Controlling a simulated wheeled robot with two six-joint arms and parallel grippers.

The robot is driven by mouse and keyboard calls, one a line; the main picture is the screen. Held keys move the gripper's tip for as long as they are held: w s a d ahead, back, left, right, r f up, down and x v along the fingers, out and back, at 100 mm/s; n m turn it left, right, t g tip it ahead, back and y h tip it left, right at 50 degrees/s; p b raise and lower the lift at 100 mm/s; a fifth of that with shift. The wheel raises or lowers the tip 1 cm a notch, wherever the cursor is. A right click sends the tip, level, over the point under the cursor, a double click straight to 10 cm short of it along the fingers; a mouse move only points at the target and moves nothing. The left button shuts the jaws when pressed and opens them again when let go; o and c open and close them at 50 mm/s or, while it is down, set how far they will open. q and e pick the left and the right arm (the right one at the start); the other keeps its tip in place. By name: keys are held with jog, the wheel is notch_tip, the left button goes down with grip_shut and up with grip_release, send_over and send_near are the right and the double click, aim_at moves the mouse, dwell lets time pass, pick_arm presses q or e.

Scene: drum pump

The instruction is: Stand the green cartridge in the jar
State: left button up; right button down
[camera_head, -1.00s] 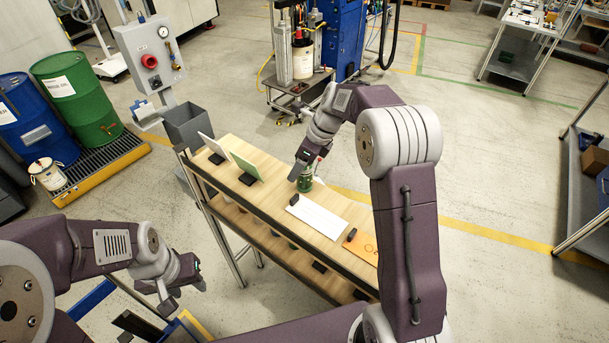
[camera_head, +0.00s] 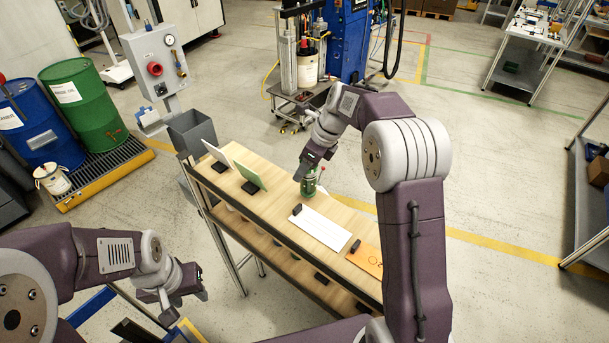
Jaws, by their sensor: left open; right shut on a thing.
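The green cartridge (camera_head: 308,186) is a small upright green cylinder near the far edge of the wooden bench top (camera_head: 275,212). My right gripper (camera_head: 304,173) reaches down from above and is shut on its upper part. A clear jar around or under the cartridge cannot be made out at this size, so I cannot tell whether the cartridge stands in it. My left gripper (camera_head: 188,288) is open and empty, away from the bench at the lower left.
A white sheet (camera_head: 322,231) and an orange card (camera_head: 368,261) lie on the bench, with small black blocks beside them. A green panel (camera_head: 248,171) and a white panel (camera_head: 217,155) lean at its left end. A grey bin (camera_head: 190,132) stands beyond that end.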

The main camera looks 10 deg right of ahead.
jog(key=shift+r, duration=0.95)
jog(key=w+d+r+p, duration=0.4)
jog(key=d+r, duration=0.3)
jog(key=d, duration=0.3)
jog(key=shift+w+d, duration=0.2)
jog(key=shift+w, duration=0.3)
